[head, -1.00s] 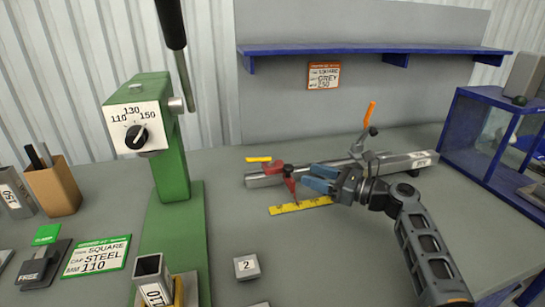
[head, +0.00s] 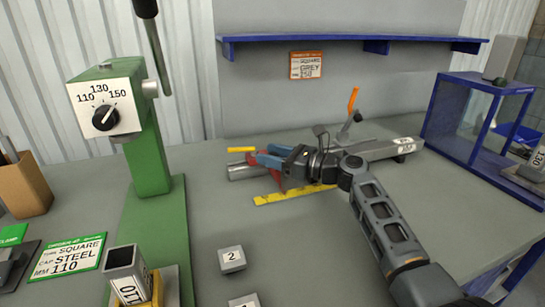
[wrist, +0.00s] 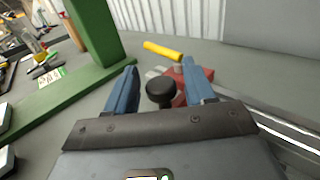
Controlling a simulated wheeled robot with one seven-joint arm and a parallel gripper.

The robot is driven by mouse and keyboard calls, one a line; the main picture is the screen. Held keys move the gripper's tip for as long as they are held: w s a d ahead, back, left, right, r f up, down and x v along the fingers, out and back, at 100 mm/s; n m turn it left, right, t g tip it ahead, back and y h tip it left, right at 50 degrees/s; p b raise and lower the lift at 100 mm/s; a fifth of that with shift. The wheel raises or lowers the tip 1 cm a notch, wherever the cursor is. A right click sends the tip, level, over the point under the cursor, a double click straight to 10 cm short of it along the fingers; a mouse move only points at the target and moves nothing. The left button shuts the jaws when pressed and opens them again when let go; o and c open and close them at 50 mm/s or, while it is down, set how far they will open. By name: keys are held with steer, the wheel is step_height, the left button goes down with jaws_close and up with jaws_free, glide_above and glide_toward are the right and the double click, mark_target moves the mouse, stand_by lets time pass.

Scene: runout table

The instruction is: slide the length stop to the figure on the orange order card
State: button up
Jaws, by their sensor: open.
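The orange order card (head: 306,65) hangs below the blue shelf and reads SQUARE, GREY, 150. The red length stop (head: 277,182) sits at the left part of the metal rail (head: 248,171), partly hidden by my gripper. A yellow scale (head: 292,195) lies along the rail's front; its figures are too small to read. My gripper (head: 265,157) has its blue fingers open at the stop. In the wrist view, the stop's red body (wrist: 176,86) and a black round knob (wrist: 160,89) show between the open fingers, with a gap on each side of the knob.
A green machine (head: 150,160) with a dial stands at the left. An orange-handled lever (head: 352,103) rises behind the rail. A blue-framed case (head: 470,120) stands at the right. A green card (head: 70,256) and small numbered blocks (head: 232,259) lie in front.

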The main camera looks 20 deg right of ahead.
steer(key=shift+c, duration=0.4)
steer(key=shift+r, duration=0.1)
jaws_close()
steer(key=d+b, duration=0.1)
steer(key=d, duration=1.4)
steer(key=shift+d+r+b, duration=0.15)
steer(key=shift+r+b, duration=0.1)
steer(key=shift+b, duration=0.1)
steer(key=shift+o, duration=0.2)
jaws_free()
steer(key=shift+o, duration=0.2)
steer(key=shift+f, duration=0.2)
steer(key=shift+v, duration=3.8)
